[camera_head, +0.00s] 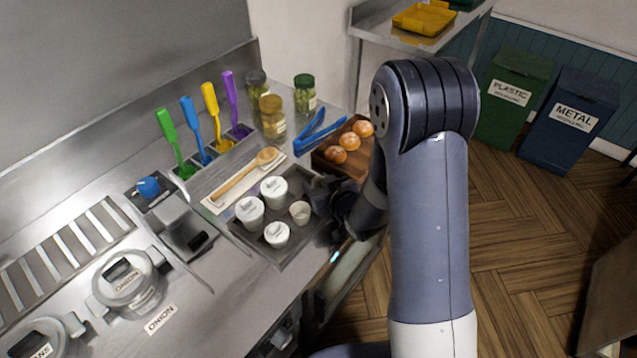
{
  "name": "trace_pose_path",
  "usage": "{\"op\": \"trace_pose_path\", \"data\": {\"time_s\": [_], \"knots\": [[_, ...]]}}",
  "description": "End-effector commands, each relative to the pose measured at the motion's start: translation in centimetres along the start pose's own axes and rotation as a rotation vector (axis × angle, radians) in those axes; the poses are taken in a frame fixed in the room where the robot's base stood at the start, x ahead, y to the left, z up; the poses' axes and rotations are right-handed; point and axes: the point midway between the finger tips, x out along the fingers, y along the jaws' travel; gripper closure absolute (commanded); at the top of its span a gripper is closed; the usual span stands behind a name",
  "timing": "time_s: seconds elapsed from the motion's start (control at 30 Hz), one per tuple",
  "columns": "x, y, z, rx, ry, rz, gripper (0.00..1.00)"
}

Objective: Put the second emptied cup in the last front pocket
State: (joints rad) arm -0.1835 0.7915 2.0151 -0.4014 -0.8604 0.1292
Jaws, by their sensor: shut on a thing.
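A dark grey tray (284,257) with pockets sits on the steel counter. Three white cups with pale tops stand in it: one at the back (274,190), one at the left (249,212) and one at the front (277,234). A smaller, open-looking cup (300,212) stands to the right of the front one and looks empty. My gripper (328,203) is low over the tray's right end, just right of the open cup. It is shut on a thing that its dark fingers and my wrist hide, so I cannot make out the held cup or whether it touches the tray.
A wooden board with several buns (349,142) and blue tongs (320,132) lie behind my gripper. A wooden spoon (245,177) lies behind the tray. Jars (272,117) and coloured utensils (211,110) stand farther back. Lidded pots (125,277) are at the left.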

Motion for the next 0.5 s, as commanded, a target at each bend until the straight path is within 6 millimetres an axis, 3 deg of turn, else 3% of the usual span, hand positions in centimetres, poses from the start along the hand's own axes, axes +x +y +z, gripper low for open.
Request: {"op": "trace_pose_path", "data": {"time_s": [0.5], "knots": [[0.5, -0.1, 1.6, -0.001, -0.008, -0.001, 0.73]]}}
